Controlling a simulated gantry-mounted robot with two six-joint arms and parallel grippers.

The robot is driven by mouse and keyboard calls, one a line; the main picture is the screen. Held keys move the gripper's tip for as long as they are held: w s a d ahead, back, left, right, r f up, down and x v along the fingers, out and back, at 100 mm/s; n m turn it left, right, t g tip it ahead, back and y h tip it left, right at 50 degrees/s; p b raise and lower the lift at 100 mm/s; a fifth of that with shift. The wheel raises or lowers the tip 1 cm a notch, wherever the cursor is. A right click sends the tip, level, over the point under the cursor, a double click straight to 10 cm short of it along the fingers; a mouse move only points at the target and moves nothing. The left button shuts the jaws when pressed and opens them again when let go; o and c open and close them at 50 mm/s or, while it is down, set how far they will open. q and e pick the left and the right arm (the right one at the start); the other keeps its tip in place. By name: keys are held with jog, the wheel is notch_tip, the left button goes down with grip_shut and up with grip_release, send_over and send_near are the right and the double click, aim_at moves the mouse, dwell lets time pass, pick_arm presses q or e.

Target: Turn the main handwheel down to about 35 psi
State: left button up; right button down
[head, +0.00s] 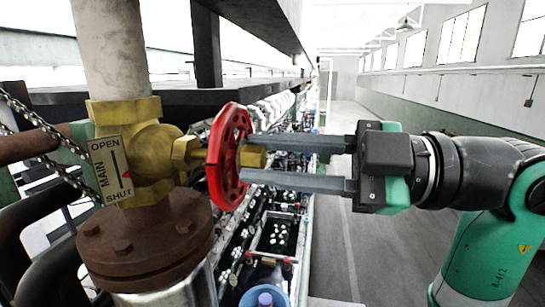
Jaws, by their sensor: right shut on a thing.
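The red main handwheel (228,155) is mounted on the side of a brass valve (140,150), on a stem with a brass end. A plate (110,170) on the valve reads OPEN, MAIN and SHUT, with a red pointer between the two ends, nearer SHUT. My right gripper (248,163) comes in from the right, its two long grey fingers above and below the brass stem end. Its fingertips are at the wheel's face and it is shut on the handwheel; the exact contact is partly hidden. My left gripper is out of view. No pressure gauge shows.
A pale vertical pipe (112,50) rises above the valve and a rusty flange (145,240) sits below it. A chain (42,135) and dark pipes crowd the left. A long row of basins runs back behind the wheel. The aisle floor (350,130) is clear.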

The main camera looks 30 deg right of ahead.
jog(key=c, duration=0.7)
grip_release()
jog(key=v, duration=0.7)
